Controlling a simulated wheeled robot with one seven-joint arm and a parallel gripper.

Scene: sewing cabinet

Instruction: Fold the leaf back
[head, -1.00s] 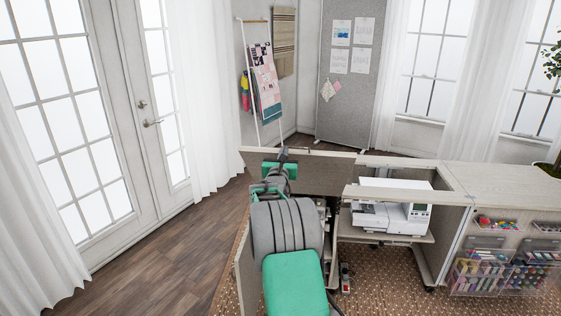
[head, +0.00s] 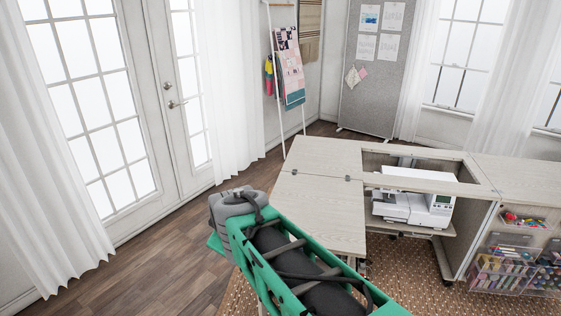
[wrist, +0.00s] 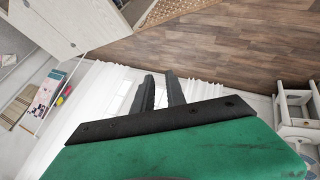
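The pale wood leaf (head: 322,212) of the sewing cabinet lies flat in the head view. It runs toward me from a hinge line with two small dark hinges, level with the cabinet top (head: 318,154) behind it. My arm crosses in front of the leaf's left and near side. My gripper's fingers are hidden in the head view. In the wrist view my gripper (wrist: 159,78) shows two dark fingers apart with nothing between them. A pale cabinet panel (wrist: 60,25) is at the upper left there, clear of the fingers; I cannot tell which panel.
A white sewing machine (head: 413,208) sits in the cabinet's opening. Clear bins of craft supplies (head: 500,268) are at the right. A white ladder rack (head: 283,120) with fabrics and a grey pinboard (head: 372,85) stand behind. Wood floor (head: 165,265) is free at the left.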

